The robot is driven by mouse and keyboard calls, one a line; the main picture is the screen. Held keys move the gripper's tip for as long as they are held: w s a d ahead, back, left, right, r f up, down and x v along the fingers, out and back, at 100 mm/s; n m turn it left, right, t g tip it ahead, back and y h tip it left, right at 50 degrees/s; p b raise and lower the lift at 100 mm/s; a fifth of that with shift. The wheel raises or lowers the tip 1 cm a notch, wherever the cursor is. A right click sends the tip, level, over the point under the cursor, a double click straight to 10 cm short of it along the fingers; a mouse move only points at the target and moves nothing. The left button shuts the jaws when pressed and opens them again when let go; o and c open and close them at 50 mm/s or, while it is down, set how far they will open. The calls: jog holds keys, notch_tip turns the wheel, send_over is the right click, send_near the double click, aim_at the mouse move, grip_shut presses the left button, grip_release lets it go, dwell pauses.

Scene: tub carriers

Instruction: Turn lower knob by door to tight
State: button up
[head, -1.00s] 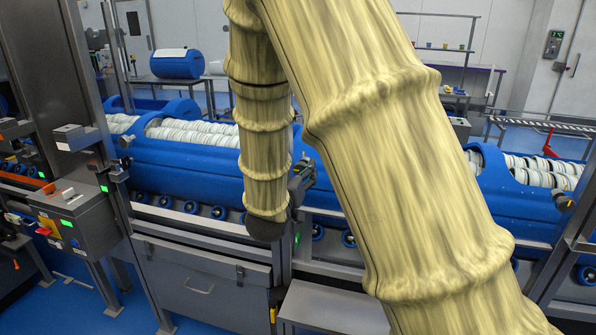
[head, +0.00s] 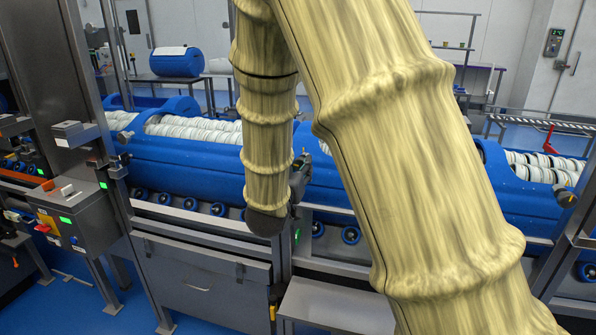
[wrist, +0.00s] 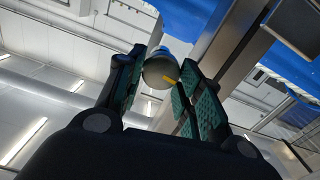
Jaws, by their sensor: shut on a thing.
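The lower knob (wrist: 158,73) is round and dark grey with a yellow mark on its edge, and it shows in the wrist view. It sits between the two green-padded fingers of my gripper (wrist: 155,85), which is shut on it. The yellow mark points to the right in that view. A blue part shows just behind the knob. In the head view my gripper (head: 299,178) shows only partly past my arm's end, near the blue carrier. The knob is hidden there, and I cannot see the door by it.
Long blue tub carriers (head: 180,168) filled with white discs lie on rollers behind a metal rail. A grey control box (head: 78,215) stands at the left. A grey cabinet (head: 200,285) is below the rail. A post (wrist: 232,45) runs close to the fingers in the wrist view.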

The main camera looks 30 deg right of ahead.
jog(key=m+b, duration=0.4)
jog(key=shift+f, duration=0.3)
jog(key=m+b, duration=1.2)
jog(key=b, duration=0.1)
jog(key=shift+s+d, duration=0.1)
jog(key=shift+s, duration=0.1)
jog(key=shift+r+b, duration=0.1)
jog(key=shift+b, duration=0.2)
jog(key=o, duration=1)
jog(key=shift+o, duration=0.2)
jog(key=v, duration=1.2)
